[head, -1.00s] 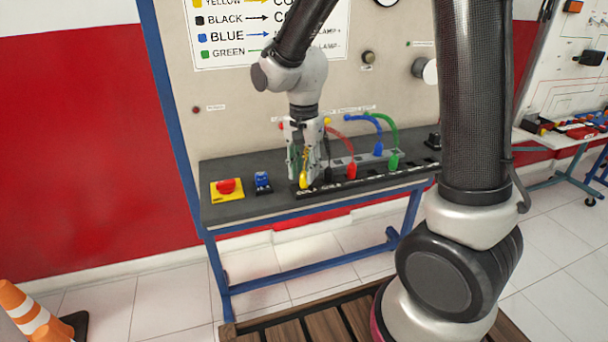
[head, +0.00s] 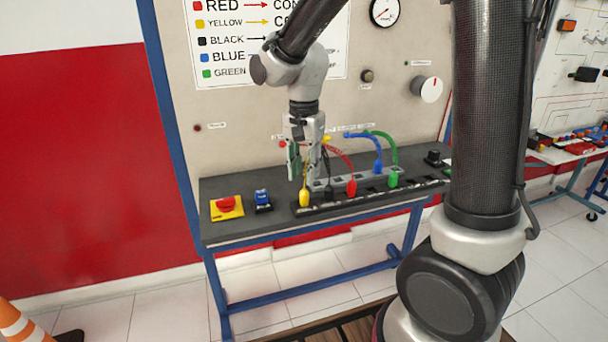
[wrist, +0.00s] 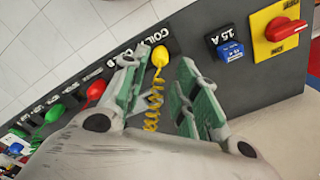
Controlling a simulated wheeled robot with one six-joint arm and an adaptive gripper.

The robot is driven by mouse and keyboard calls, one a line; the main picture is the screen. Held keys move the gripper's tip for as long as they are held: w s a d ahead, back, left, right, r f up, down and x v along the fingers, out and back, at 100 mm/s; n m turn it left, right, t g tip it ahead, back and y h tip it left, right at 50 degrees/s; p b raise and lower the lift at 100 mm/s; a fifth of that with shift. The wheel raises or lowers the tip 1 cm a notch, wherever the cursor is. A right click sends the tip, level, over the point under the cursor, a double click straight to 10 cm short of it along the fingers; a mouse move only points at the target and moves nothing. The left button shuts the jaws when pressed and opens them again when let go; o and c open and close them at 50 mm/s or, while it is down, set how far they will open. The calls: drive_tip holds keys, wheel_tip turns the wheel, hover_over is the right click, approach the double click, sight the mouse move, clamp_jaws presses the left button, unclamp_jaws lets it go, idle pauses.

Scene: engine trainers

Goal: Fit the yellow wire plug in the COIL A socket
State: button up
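The yellow wire plug (head: 304,198) stands upright at the left end of the black socket strip, and also shows in the wrist view (wrist: 160,57). It is beside the COIL A label (wrist: 157,36), apparently seated in that socket; the socket opening is hidden under it. Its coiled yellow wire (wrist: 153,105) runs back between my fingers. My gripper (head: 304,175) is above the plug, pointing down. In the wrist view its green-padded fingers (wrist: 158,90) are apart, with a clear gap to the plug.
Red (head: 351,187), black (head: 329,190), blue (head: 378,167) and green (head: 393,180) plugs stand to the right. A blue fuse block (head: 262,199) and a red switch on a yellow plate (head: 226,206) are on the left. The bench front is clear.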

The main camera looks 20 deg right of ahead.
drive_tip(key=shift+r, duration=0.2)
drive_tip(key=shift+o, duration=0.4)
drive_tip(key=o, duration=0.5)
wheel_tip(320, 180, up, 12)
